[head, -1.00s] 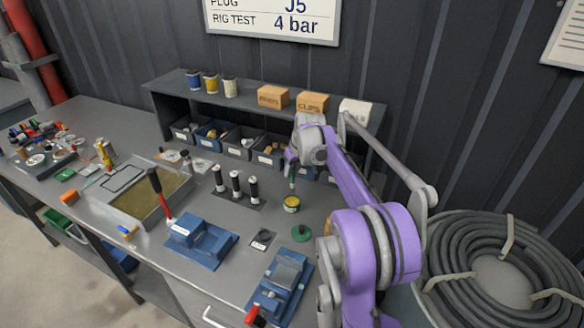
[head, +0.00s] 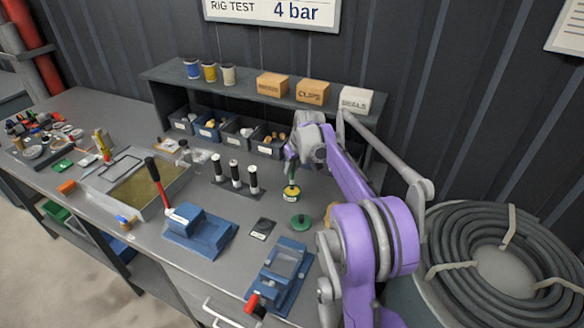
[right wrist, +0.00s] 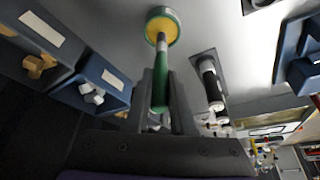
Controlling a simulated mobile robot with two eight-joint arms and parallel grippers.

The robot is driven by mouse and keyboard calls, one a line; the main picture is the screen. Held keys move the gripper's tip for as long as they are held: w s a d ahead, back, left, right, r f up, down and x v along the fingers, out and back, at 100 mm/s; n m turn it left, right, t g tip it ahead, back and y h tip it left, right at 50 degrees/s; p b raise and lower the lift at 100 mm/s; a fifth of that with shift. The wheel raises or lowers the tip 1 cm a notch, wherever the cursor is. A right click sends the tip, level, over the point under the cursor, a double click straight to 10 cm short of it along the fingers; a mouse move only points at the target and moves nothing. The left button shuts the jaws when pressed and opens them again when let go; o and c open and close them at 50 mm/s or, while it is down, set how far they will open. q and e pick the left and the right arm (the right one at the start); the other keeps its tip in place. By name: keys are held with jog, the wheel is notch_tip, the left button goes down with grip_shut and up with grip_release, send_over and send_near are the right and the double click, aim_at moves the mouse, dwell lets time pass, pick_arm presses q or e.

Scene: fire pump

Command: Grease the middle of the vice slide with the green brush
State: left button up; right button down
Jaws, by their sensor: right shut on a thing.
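My right gripper (head: 291,158) is shut on the green brush (head: 292,180), held upright over the small grease tin (head: 291,195). In the right wrist view the brush's green handle (right wrist: 160,92) sits between the fingers, and its far end meets the yellow grease in the tin (right wrist: 162,27). I cannot tell how deep the bristles are. A blue vice (head: 284,268) with a red-ended handle (head: 253,304) stands at the bench's front edge, apart from the brush. My left gripper is not in view.
A green round lid (head: 301,222) lies in front of the tin. Black-and-white cylinders (head: 236,175) stand left of it. Another blue fixture (head: 200,232) sits left of the vice. A shelf (head: 245,87) with bins below runs behind. A coiled hose (head: 500,262) is at right.

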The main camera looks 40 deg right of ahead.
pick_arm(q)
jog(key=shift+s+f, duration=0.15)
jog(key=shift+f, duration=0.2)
pick_arm(e)
jog(key=shift+f, duration=0.6)
dwell(0.9)
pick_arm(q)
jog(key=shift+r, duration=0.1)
pick_arm(e)
jog(key=shift+r, duration=0.1)
jog(key=shift+w+r+p, duration=0.1)
jog(key=shift+r+p, duration=1.25)
jog(key=shift+r, duration=2.1)
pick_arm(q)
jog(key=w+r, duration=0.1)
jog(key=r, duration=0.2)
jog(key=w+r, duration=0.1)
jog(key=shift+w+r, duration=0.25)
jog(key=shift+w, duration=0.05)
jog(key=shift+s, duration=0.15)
